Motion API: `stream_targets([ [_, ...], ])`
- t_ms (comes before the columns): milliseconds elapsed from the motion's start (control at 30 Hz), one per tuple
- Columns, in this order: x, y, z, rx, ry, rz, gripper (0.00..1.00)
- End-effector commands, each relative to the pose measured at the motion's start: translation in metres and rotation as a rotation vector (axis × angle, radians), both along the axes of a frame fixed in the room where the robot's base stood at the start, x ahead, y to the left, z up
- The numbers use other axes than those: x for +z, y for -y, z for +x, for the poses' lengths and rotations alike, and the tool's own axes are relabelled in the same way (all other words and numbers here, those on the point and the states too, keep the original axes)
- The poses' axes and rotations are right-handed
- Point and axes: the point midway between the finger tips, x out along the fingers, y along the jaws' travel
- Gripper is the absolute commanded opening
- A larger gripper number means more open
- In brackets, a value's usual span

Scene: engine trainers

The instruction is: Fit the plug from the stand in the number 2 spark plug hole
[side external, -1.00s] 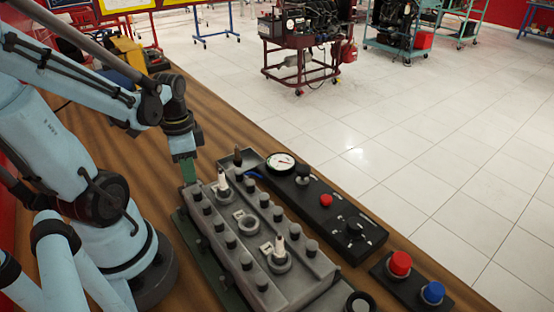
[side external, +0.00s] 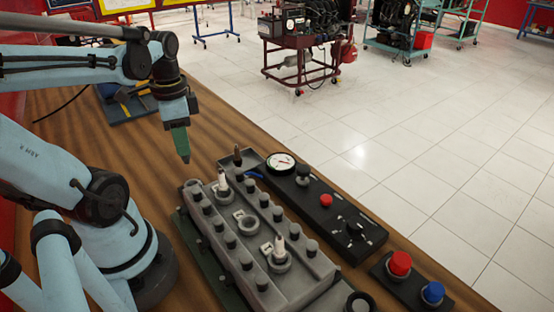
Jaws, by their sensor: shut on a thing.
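My gripper (side external: 183,146) has green fingers and points down, in the air above the far left corner of the grey engine head (side external: 310,262). It is shut on the plug, which is mostly hidden; only a small dark tip shows below the fingers. White plugs stand upright in the holes on either side, one farther (side external: 222,181) and one nearer (side external: 280,246). The hole numbers are too small to read.
Several dark studs line both sides of the head. A black panel (side external: 325,205) with a gauge (side external: 281,162) lies to its right, and a dark upright piece (side external: 237,156) stands at its far end. A button box (side external: 410,283) is nearer. The wooden bench (side external: 80,145) is clear at left.

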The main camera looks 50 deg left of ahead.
Motion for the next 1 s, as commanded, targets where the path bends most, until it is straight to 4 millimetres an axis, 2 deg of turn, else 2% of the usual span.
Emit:
stream_targets([
  [367, 0.032, 0.0, 0.0, 0.0, 0.0, 0.0, 0.0],
  [767, 0.102, 0.0, 0.0, 0.0, 0.0, 0.0, 0.0],
  [1000, 0.102, 0.032, 0.019, -0.174, 0.0, 0.0, 0.0],
])
